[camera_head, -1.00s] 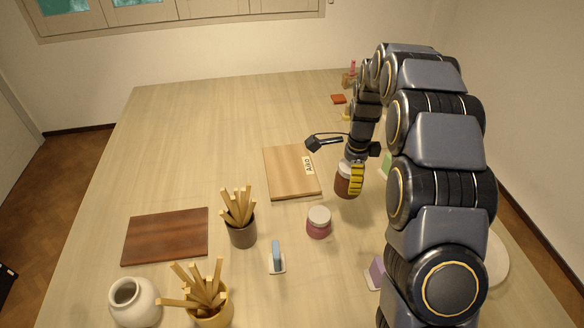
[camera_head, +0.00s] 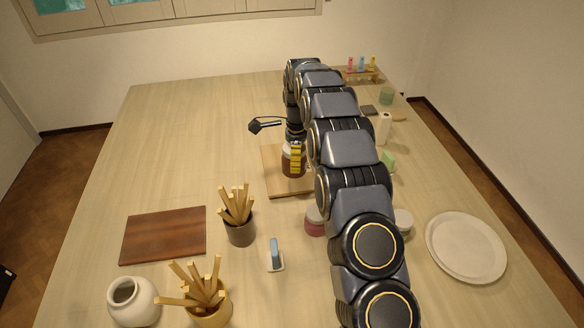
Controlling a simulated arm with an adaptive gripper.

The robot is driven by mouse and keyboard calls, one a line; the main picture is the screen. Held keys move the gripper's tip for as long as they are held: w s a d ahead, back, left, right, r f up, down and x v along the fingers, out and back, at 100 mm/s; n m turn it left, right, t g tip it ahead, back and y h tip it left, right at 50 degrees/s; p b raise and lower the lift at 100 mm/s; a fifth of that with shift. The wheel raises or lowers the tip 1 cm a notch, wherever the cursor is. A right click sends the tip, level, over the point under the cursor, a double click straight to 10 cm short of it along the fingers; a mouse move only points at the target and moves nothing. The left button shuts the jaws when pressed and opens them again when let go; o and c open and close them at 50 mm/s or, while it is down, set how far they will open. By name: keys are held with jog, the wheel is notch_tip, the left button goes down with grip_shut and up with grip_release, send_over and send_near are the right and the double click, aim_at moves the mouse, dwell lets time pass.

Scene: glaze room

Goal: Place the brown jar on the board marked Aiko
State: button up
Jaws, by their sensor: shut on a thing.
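My gripper (camera_head: 294,158) is shut on the brown jar (camera_head: 288,166), which is upright with a light lid near its top. The jar is over the right part of the light wooden board (camera_head: 272,183). I cannot tell whether its base touches the board or hangs just above it. The board's Aiko label is hidden now behind my gripper and arm.
A pink jar (camera_head: 313,222) stands just in front of the board, partly behind my arm. A dark board (camera_head: 163,236), stick-filled pots (camera_head: 240,231), a white vase (camera_head: 132,302) and a blue-handled tool (camera_head: 274,254) stand left. A white plate (camera_head: 466,247) lies right.

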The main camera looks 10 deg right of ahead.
jog(key=w+f, duration=0.4)
jog(key=shift+f, duration=0.2)
jog(key=shift+w+d+f, duration=0.1)
jog(key=shift+w+f, duration=0.5)
jog(key=shift+w, duration=0.1)
jog(key=shift+f, duration=0.1)
jog(key=shift+w+f, duration=0.2)
jog(key=shift+f, duration=1.6)
jog(key=shift+f, duration=0.1)
jog(key=o, duration=1.2)
jog(key=shift+c, duration=0.2)
